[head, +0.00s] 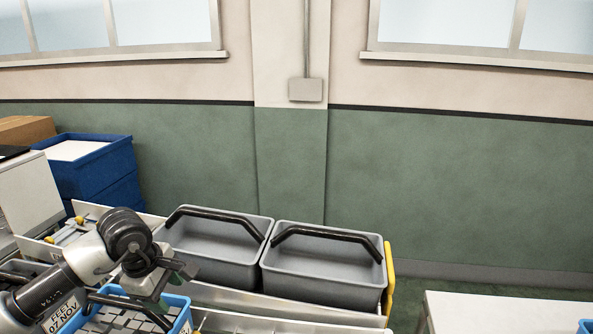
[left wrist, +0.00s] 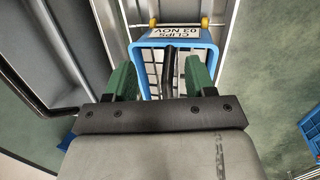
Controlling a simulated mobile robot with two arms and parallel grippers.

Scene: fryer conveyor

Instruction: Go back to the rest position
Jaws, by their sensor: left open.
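My left gripper (head: 170,288) reaches in from the left, above a blue basket (head: 182,322) with a dated label at the lower left. In the left wrist view my left gripper (left wrist: 160,78) has its two green fingers spread apart. A blue-framed basket (left wrist: 153,57) with a white label (left wrist: 178,32) shows beyond them. Its dark handle (left wrist: 168,65) appears between the fingers in the picture; I cannot tell whether it lies between them in depth. No held object shows. My right gripper is in neither view.
Two grey bins with black handles, one left (head: 215,257) and one right (head: 320,276), stand side by side on the conveyor frame, close to my left gripper. Stacked blue crates (head: 95,175) stand at the far left. A white table (head: 500,315) is at the lower right. A green wall closes the back.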

